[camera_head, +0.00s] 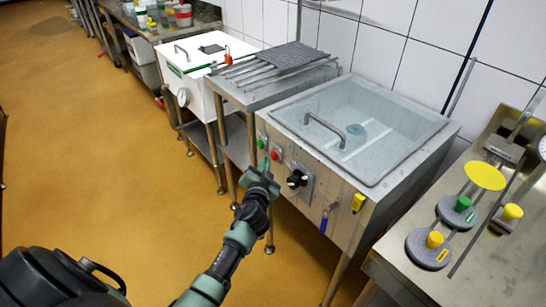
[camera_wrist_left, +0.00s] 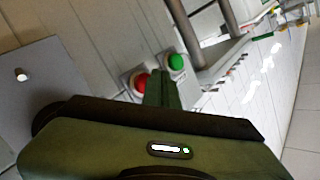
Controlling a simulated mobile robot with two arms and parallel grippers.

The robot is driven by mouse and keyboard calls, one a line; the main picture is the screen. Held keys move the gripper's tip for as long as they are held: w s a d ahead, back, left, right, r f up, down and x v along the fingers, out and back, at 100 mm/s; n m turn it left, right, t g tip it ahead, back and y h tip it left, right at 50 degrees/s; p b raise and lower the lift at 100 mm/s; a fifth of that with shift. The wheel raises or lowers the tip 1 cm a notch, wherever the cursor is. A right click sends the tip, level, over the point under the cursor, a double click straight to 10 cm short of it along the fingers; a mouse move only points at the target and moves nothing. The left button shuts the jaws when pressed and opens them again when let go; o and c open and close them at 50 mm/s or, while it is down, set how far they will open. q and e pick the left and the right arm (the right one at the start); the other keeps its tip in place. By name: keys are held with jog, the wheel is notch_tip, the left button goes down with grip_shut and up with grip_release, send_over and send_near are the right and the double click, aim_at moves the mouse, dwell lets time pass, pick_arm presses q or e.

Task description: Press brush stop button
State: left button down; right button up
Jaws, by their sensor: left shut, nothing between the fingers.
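The brush machine (camera_head: 345,200) is a steel tank with a clear lid, and its front panel carries a round green button (camera_head: 262,143) and a round red button (camera_head: 276,155). My left gripper (camera_head: 266,164) is shut and empty, just in front of the panel beside the red button. In the left wrist view the closed fingertips (camera_wrist_left: 160,74) point between the red button (camera_wrist_left: 138,82) and the green button (camera_wrist_left: 176,62), slightly overlapping the red one's edge. I cannot tell whether they touch it. My right gripper is not in view.
A black knob (camera_head: 297,178) sits right of the buttons. A blue-handled valve (camera_head: 324,222) and a yellow tag (camera_head: 358,202) stick out lower on the front. A steel table (camera_head: 500,262) with weights stands at right. The orange floor (camera_head: 90,150) is clear at left.

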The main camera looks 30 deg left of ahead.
pick_arm(q)
jog(key=shift+s, duration=0.1)
jog(key=s, duration=0.1)
jog(key=s+a, duration=0.1)
jog(key=s, duration=0.1)
jog(key=s+a+p, duration=0.1)
jog(key=shift+s, duration=0.3)
dwell(0.9)
jog(key=s+d+f+g+h, duration=0.1)
jog(key=s+d+f+g, duration=0.3)
jog(key=f, duration=0.6)
jog(key=s+d+f+h, duration=0.2)
jog(key=s+f, duration=0.4)
jog(key=f, duration=0.4)
jog(key=s+d+f+g+h, duration=0.1)
jog(key=s+d+f+g, duration=0.15)
jog(key=s+f, duration=0.45)
jog(key=s+d+f+g, duration=0.1)
jog(key=s+f+g, duration=0.1)
jog(key=s+f, duration=0.4)
jog(key=s+d+f+g+h, duration=0.1)
jog(key=s+f, duration=0.6)
jog(key=s, duration=0.9)
jog(key=s+d+f+g+h, duration=0.1)
jog(key=s+d+f+g, duration=0.2)
jog(key=s+f, duration=0.4)
jog(key=s+g, duration=0.1)
jog(key=s, duration=0.3)
jog(key=shift+s+d, duration=0.2)
jog(key=shift+d, duration=0.05)
